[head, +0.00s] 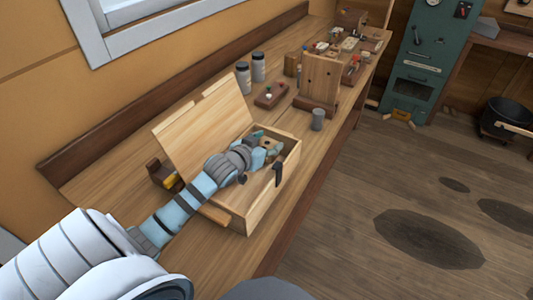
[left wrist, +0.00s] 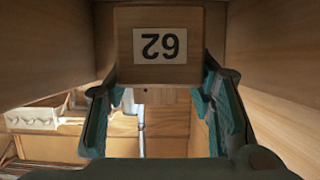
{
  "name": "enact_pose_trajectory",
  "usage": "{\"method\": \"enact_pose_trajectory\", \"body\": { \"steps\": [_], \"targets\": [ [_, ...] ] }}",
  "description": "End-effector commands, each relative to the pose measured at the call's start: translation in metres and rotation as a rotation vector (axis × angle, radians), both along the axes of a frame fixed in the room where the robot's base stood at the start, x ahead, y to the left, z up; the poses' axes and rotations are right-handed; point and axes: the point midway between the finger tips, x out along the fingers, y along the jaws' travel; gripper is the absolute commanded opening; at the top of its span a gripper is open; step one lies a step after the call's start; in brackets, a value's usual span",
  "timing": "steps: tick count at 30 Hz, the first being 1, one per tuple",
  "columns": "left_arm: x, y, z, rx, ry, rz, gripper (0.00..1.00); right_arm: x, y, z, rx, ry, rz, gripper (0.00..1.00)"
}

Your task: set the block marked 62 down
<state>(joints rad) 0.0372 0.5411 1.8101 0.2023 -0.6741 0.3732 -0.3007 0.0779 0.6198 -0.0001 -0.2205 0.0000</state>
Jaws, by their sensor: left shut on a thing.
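The wooden block (left wrist: 160,72) marked 62 shows in the left wrist view, its white label upside down. My left gripper (left wrist: 160,88) is shut on it, with one teal finger at each side. In the head view this gripper (head: 268,154) is inside the open wooden box (head: 262,203), and part of the block (head: 268,143) shows between the fingers. The box walls stand close around the gripper. I cannot tell whether the block touches the box floor. My right gripper is not in view.
The box's raised lid (head: 205,125) leans back on its far side. A small dark holder (head: 162,174) stands left of the box.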

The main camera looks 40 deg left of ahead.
Motion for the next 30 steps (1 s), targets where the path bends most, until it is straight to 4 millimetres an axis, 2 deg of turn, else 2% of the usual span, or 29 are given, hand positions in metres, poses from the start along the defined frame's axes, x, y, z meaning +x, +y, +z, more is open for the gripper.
{"method": "enact_pose_trajectory", "body": {
  "steps": [1, 3, 10, 11, 14, 24, 26, 30],
  "targets": [
    [-0.001, 0.000, -0.014, -0.002, 0.004, 0.002, 0.19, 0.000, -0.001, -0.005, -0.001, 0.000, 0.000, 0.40],
    [0.000, 0.000, -0.027, -0.002, 0.003, 0.002, 0.19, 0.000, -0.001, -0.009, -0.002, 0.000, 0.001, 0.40],
    [0.000, 0.000, -0.032, 0.001, 0.002, 0.000, 0.19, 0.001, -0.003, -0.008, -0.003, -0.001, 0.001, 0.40],
    [-0.001, 0.000, -0.032, 0.001, 0.003, 0.001, 0.53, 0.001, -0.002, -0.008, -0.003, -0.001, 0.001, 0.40],
    [0.000, 0.000, -0.032, 0.000, 0.002, 0.000, 0.69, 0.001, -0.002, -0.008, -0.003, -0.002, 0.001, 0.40],
    [-0.003, 0.000, -0.030, 0.001, 0.002, 0.000, 0.70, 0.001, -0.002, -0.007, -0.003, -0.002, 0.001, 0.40],
    [-0.010, -0.001, -0.026, 0.002, 0.003, -0.001, 0.70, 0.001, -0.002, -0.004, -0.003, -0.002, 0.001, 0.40],
    [-0.037, -0.004, -0.013, 0.003, 0.003, -0.002, 0.70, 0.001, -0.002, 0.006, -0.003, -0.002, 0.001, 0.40]
  ]
}}
